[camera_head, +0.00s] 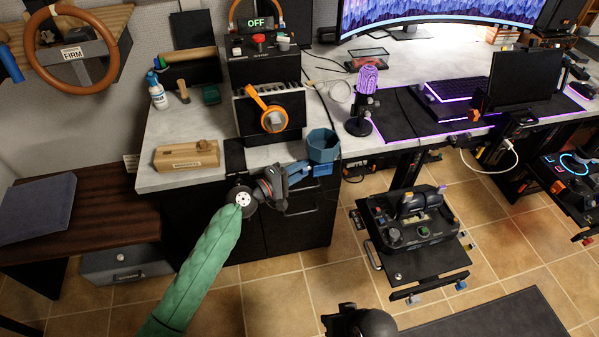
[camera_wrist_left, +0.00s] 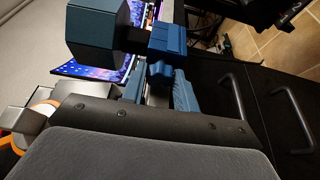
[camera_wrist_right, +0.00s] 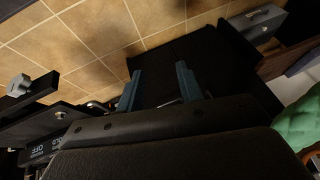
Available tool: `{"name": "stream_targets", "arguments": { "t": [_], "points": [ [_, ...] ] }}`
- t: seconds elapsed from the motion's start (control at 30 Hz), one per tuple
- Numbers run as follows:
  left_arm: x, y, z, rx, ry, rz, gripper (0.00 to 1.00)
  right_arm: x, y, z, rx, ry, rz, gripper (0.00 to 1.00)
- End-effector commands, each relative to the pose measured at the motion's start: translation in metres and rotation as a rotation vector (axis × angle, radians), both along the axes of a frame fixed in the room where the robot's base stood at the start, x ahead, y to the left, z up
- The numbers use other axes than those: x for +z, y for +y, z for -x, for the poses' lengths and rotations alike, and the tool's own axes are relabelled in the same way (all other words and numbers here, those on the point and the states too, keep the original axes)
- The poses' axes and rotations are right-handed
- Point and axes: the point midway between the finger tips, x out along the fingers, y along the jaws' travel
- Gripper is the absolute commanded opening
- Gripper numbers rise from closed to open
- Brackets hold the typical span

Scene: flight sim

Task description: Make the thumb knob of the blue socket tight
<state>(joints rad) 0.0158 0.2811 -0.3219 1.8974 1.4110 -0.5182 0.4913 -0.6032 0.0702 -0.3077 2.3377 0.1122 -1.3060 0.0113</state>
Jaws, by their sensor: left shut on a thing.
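The blue socket, a hexagonal cup (camera_head: 323,145), is at the desk's front edge, right of the black box stack. It shows large at the upper left of the left wrist view (camera_wrist_left: 98,35). Its blue clamp block (camera_head: 324,169) is below it, also visible in the left wrist view (camera_wrist_left: 167,40). My left gripper (camera_head: 302,173) reaches in just left of the block. In the left wrist view its fingers (camera_wrist_left: 160,88) close around the small blue thumb knob (camera_wrist_left: 160,70), partly hidden between them. My right gripper (camera_wrist_right: 158,88) has its fingers apart with nothing between them.
A wooden block (camera_head: 187,156) lies on the desk at left. Black drawers (camera_head: 300,225) are below the desk edge. A control unit (camera_head: 412,220) stands right over open tiled floor.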

Motion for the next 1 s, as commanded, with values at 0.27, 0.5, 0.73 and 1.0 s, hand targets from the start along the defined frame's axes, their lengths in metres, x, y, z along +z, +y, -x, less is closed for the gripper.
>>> {"name": "stream_targets", "arguments": {
  "t": [0.27,0.5,0.73,1.0],
  "points": [
    [-0.003,0.0,0.001,-0.002,0.003,-0.002,0.07,0.0,0.0,0.0,0.0,0.0,0.0,0.36],
    [-0.002,0.0,0.001,-0.001,0.002,-0.001,0.52,0.0,0.0,0.001,0.0,0.001,0.0,0.36],
    [-0.002,0.003,0.003,0.0,0.001,-0.002,0.52,-0.001,0.0,0.0,0.0,-0.002,-0.001,0.36],
    [-0.005,0.029,0.026,-0.001,0.002,-0.002,0.52,-0.045,0.003,-0.007,-0.014,-0.028,-0.005,0.36]
  ]
}}
